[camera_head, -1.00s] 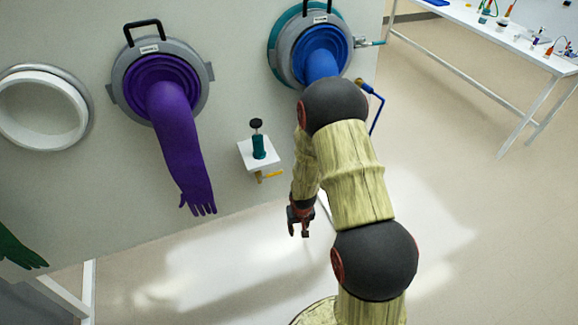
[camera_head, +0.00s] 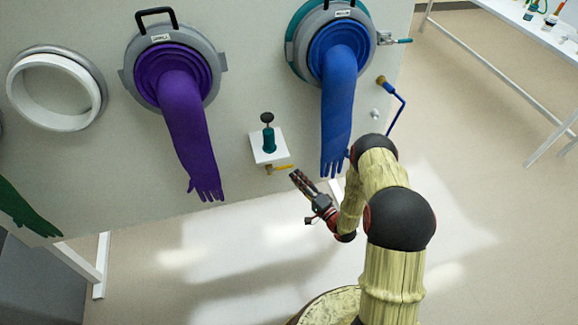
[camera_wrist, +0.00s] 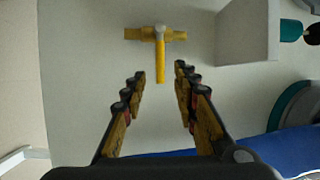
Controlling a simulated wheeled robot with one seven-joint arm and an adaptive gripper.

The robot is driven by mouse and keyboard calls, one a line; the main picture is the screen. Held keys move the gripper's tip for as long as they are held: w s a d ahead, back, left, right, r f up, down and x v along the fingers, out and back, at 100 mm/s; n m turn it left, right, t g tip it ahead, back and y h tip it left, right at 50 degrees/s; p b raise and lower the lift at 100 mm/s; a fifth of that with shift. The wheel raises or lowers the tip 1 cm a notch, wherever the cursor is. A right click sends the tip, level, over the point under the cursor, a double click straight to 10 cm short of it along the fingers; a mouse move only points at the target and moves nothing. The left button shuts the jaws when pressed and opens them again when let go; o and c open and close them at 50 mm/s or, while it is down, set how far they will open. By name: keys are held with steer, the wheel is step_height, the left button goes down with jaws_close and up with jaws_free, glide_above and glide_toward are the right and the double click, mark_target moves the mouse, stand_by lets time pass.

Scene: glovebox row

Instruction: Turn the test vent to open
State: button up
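A small brass valve with a yellow lever (camera_head: 282,168), which I take to be the test vent, sits under a white block (camera_head: 268,146) on the pale wall. The lever points sideways to the right in the head view. In the wrist view the yellow lever (camera_wrist: 160,60) hangs down the picture from the brass body (camera_wrist: 134,33), between the fingertip lines. My gripper (camera_head: 298,174) is open and empty, just right of the lever's end. In the wrist view its two fingers (camera_wrist: 160,74) stand apart on either side of the lever. I see no contact; the exact depth gap is unclear.
A purple glove (camera_head: 190,145) hangs left of the valve and a blue glove (camera_head: 338,110) hangs right, close above my arm. A blue-handled valve (camera_head: 394,92) and a teal-handled valve (camera_head: 398,41) are further right. A white table (camera_head: 500,60) stands beyond; the floor below is clear.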

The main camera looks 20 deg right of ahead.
mark_target(286, 166)
steer(key=b+x, duration=0.1)
steer(key=x, duration=0.6)
steer(key=shift+w+a, duration=0.15)
steer(key=shift+w, duration=0.25)
steer(key=shift+c, duration=1.2)
jaws_close()
